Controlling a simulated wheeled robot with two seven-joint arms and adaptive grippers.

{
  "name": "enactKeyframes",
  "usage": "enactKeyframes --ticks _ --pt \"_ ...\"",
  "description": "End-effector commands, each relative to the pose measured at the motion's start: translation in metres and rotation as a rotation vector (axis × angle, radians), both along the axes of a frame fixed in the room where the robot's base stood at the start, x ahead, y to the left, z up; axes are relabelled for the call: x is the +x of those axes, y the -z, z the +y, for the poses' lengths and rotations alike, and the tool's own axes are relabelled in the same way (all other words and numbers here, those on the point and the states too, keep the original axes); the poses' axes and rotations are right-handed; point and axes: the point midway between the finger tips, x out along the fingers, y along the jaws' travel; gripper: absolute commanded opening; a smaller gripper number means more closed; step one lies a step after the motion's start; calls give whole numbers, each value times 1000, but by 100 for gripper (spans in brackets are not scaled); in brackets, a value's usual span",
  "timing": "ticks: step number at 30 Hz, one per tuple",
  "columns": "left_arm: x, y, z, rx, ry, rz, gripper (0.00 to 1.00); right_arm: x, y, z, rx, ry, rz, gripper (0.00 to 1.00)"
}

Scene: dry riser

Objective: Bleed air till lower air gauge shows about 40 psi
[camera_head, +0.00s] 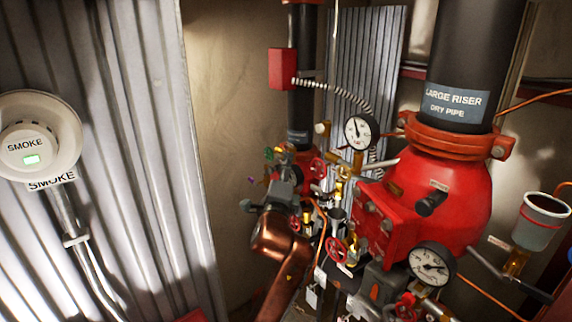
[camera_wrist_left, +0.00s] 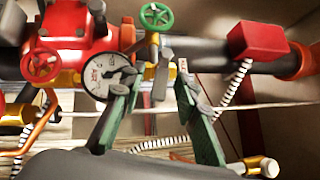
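My left gripper (camera_head: 264,170) reaches the small riser's valves in the head view, its tips small and partly hidden. In the left wrist view its two green-padded fingers (camera_wrist_left: 160,80) are apart, with a grey lever on a brass fitting (camera_wrist_left: 161,76) showing between them; contact cannot be told. A round white gauge (camera_wrist_left: 108,77) is behind the left finger, partly covered, its reading unclear. A green handwheel (camera_wrist_left: 156,17) is above the fitting. In the head view one gauge (camera_head: 361,132) is higher and another (camera_head: 432,263) is lower, at the large riser. My right gripper is not in view.
A large red valve body (camera_head: 440,190) fills the right, under a black dry pipe (camera_head: 470,60). Red handwheels (camera_head: 336,249) and thin pipes crowd the middle. A red box (camera_head: 282,69) trails a coiled cable. A smoke detector (camera_head: 35,140) is at left.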

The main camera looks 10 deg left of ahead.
Motion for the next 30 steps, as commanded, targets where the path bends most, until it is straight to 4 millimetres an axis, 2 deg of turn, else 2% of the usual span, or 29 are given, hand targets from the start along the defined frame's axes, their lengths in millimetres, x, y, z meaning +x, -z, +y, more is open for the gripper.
enactKeyframes --ticks 7,19,30 --pt "0 0 0 0 0 0 28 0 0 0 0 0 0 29" --pt "0 0 0 0 0 0 0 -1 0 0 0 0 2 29" --pt "0 -3 0 -28 -1 27 0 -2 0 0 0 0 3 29"
